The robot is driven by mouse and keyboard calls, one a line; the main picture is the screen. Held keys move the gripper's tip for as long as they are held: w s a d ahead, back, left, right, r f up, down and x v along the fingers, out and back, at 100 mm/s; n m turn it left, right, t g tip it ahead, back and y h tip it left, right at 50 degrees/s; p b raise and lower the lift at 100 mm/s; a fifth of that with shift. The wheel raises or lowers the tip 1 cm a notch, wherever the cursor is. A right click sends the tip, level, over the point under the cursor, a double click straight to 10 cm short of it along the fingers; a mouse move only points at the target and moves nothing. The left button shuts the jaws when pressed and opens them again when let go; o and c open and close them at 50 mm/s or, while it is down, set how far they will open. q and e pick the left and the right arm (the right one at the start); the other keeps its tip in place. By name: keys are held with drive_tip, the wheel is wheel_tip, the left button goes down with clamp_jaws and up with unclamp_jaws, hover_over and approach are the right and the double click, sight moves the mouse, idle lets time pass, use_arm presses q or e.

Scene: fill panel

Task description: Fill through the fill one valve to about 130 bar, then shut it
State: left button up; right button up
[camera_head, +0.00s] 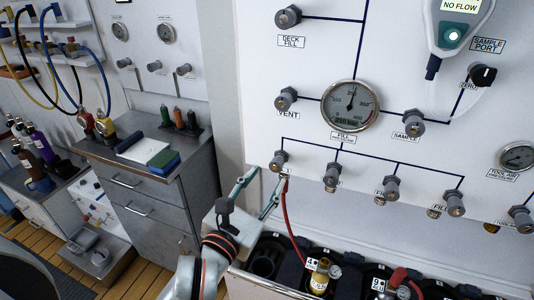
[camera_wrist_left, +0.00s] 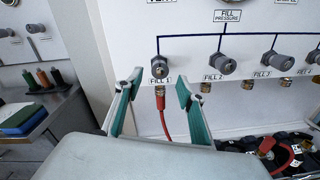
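The fill one valve (camera_head: 279,159) is a grey knob at the left end of the branched fill line. In the left wrist view its knob (camera_wrist_left: 159,68) sits above the FILL 1 label. A red hose (camera_head: 290,222) hangs from the fitting below it toward a yellow cylinder (camera_head: 319,277). My left gripper (camera_head: 266,180) is open; in the left wrist view its teal fingers (camera_wrist_left: 159,86) stand apart on either side of the valve, with nothing between the pads gripped. The fill pressure gauge (camera_head: 351,105) has its needle near upright and a small readout that looks like 250 bar. My right gripper is out of view.
More fill valves (camera_head: 332,172) stand to the right, with the vent valve (camera_head: 285,99) above. A hand-held meter (camera_head: 459,22) reads NO FLOW. Dark cylinder holders (camera_head: 265,262) sit below the panel. A steel cabinet (camera_head: 140,190) stands left.

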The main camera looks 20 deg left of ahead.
sight(275, 167)
use_arm(q)
drive_tip(key=w, duration=0.5)
drive_tip(key=w+p, duration=0.1)
drive_tip(key=w, duration=0.1)
drive_tip(key=shift+w+d, duration=0.2)
drive_tip(key=shift+d, duration=0.15)
clamp_jaws()
